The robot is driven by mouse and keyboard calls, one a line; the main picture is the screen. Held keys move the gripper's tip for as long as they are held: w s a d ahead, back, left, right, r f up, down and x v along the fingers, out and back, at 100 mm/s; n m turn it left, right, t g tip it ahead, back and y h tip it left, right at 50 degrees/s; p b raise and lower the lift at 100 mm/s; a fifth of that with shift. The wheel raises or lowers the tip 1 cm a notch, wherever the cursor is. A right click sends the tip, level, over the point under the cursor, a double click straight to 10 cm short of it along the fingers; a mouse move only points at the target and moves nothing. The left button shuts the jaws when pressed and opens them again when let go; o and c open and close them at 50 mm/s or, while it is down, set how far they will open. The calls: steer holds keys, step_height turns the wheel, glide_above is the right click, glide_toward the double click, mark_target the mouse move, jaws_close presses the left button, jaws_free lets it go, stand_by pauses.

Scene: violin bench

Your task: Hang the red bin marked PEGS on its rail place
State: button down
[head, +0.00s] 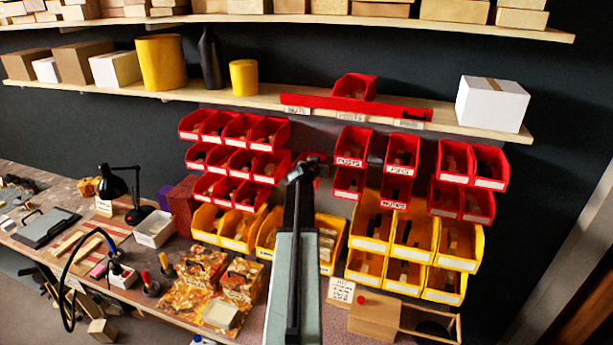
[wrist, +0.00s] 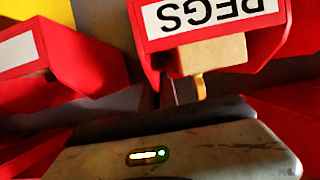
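A red bin with a white label reading PEGS upside down (wrist: 210,20) is at the top of the wrist view, close beyond my gripper. A tan block (wrist: 213,53) shows at its opening. In the head view my gripper (head: 307,168) is in front of the rail wall, between the left group of red bins and the middle ones. A little red (head: 319,171) shows just right of it, mostly hidden. My finger closing is hidden, so I cannot tell whether it grips the bin. A red strip with labels (head: 318,102) lies on the lower shelf's front edge.
Red bins (head: 268,134) hang left, more (head: 469,161) right, with yellow bins (head: 409,241) below. One red bin (head: 354,87) stands up on the shelf (head: 445,122), left of a white box (head: 492,103). A desk lamp (head: 113,182) and tools crowd the bench.

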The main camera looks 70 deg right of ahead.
mark_target(315, 182)
steer(key=shift+f, duration=0.25)
steer(key=c, duration=1.6)
jaws_free()
steer(key=shift+o, duration=0.2)
steer(key=shift+a, duration=0.1)
steer(key=p+v, duration=0.2)
steer(key=v, duration=0.5)
steer(key=shift+a+r, duration=0.15)
steer(key=shift+a, duration=0.25)
steer(key=shift+d, duration=0.1)
